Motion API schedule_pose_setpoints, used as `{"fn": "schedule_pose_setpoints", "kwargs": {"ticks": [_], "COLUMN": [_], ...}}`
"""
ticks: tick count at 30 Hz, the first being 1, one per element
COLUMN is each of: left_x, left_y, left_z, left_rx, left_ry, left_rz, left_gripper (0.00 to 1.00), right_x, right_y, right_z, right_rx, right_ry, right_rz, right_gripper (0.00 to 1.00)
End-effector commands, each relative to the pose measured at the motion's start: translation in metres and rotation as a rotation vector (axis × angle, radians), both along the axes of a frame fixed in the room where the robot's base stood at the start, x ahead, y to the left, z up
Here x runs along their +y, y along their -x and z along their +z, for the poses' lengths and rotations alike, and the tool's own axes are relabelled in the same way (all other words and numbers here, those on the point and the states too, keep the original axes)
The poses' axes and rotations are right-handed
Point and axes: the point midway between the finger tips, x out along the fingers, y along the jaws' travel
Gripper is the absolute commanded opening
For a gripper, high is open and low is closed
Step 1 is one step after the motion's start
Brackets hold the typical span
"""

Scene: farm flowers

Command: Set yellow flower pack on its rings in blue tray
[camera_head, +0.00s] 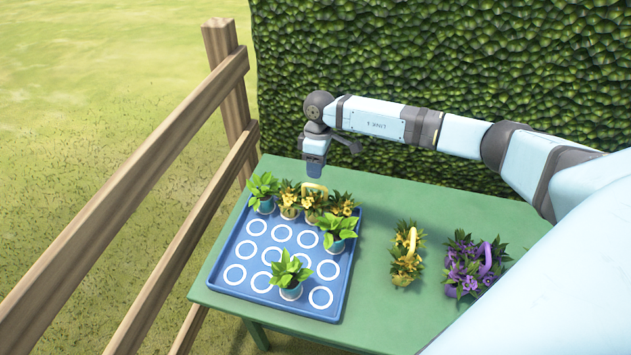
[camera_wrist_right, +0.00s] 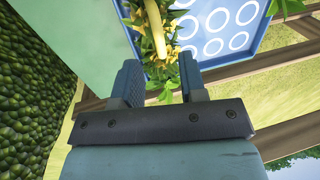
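A yellow flower pack (camera_head: 341,204) with a yellow handle (camera_head: 314,188) stands in the back row of the blue tray (camera_head: 332,311), between green plants. My right gripper (camera_head: 314,172) points down just above this handle. In the right wrist view its two fingers (camera_wrist_right: 160,72) are apart, with the yellow handle (camera_wrist_right: 156,28) beyond and between the tips, not gripped. Whether the pots sit exactly in their rings is hidden by leaves. A second yellow flower pack (camera_head: 407,256) with a yellow handle stands on the table right of the tray. My left gripper is out of view.
Green plants in pots stand in the tray at the back left (camera_head: 263,190), right side (camera_head: 337,231) and front (camera_head: 290,275); several white rings are bare. A purple flower pack (camera_head: 472,266) stands on the green table (camera_head: 420,210). A hedge (camera_head: 450,60) and wooden fence (camera_head: 150,180) border it.

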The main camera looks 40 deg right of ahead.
Motion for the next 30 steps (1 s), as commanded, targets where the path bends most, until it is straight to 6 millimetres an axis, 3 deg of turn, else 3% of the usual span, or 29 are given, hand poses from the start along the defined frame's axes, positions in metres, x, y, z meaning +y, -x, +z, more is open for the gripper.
{"fn": "schedule_pose_setpoints", "kwargs": {"ticks": [7,11,13,16,19,21,24,27,30], "left_x": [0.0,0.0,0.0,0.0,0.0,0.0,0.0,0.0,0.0], "left_y": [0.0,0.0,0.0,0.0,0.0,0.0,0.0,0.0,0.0], "left_z": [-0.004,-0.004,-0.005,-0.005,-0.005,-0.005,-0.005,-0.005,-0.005], "left_rx": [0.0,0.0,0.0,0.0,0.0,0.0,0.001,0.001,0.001], "left_ry": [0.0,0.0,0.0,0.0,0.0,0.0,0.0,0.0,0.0], "left_rz": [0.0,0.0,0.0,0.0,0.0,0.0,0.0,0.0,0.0], "left_gripper": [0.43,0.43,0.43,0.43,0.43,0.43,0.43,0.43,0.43], "right_x": [-0.006,-0.003,0.014,0.068,0.148,0.198,0.249,0.273,0.274], "right_y": [-0.006,-0.005,0.0,0.018,0.048,0.07,0.093,0.107,0.116], "right_z": [0.041,0.047,0.04,0.018,0.002,0.002,0.014,0.025,0.026], "right_rx": [-0.001,-0.001,-0.006,-0.046,-0.171,-0.315,-0.579,-0.864,-1.119], "right_ry": [0.001,-0.015,-0.078,-0.291,-0.636,-0.88,-1.152,-1.294,-1.281], "right_rz": [-0.001,0.012,0.06,0.205,0.369,0.43,0.408,0.271,0.054], "right_gripper": [0.38,0.38,0.38,0.38,0.38,0.38,0.38,0.38,0.38]}}
